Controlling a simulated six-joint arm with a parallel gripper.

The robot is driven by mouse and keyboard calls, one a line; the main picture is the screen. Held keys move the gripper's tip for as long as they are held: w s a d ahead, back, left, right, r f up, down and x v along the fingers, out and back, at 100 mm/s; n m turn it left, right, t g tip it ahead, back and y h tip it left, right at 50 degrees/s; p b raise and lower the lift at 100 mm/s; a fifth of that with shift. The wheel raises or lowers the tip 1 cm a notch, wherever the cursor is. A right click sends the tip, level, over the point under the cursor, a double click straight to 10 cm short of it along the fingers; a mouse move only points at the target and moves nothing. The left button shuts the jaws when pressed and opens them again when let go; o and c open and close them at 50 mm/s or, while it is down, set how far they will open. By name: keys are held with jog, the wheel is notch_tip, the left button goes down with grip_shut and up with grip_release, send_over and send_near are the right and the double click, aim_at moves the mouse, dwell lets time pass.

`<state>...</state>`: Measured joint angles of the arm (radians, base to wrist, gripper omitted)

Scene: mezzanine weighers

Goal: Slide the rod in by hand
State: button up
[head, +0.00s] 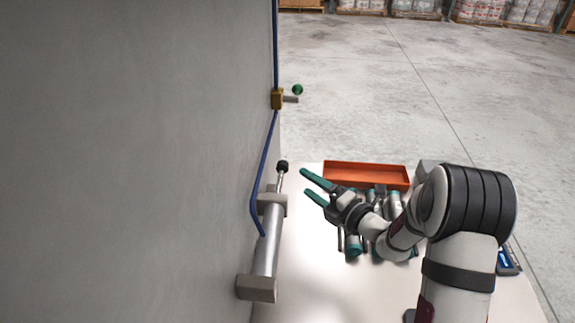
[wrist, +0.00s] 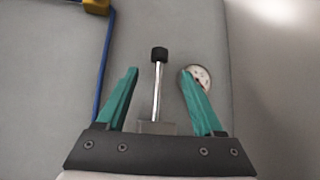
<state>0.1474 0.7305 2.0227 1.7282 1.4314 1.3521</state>
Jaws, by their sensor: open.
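The rod (head: 280,178) is a thin shiny shaft with a black knob (head: 283,165) on its end. It sticks out of the far end of a grey cylinder (head: 267,240), which two grey blocks hold along the wall. My gripper (head: 304,182) is open and empty, just right of the rod, with teal fingers pointing toward the wall. In the wrist view the rod (wrist: 158,92) and its black knob (wrist: 159,54) appear between the two open fingers (wrist: 160,72). I see no contact. Most of the shaft inside the cylinder is hidden.
A blue hose (head: 265,160) runs along the wall to a brass valve (head: 277,98) with a green knob (head: 297,89). An orange tray (head: 365,175) and several teal-and-grey tools lie on the pale table (head: 310,270). A round white disc (wrist: 201,78) is on the wall.

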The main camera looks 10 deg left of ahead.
aim_at(287, 167)
jog(key=x, duration=0.9)
jog(key=shift+w+a, duration=0.1)
jog(key=shift+a, duration=0.1)
jog(key=shift+c, duration=0.2)
grip_shut()
dwell(0.6)
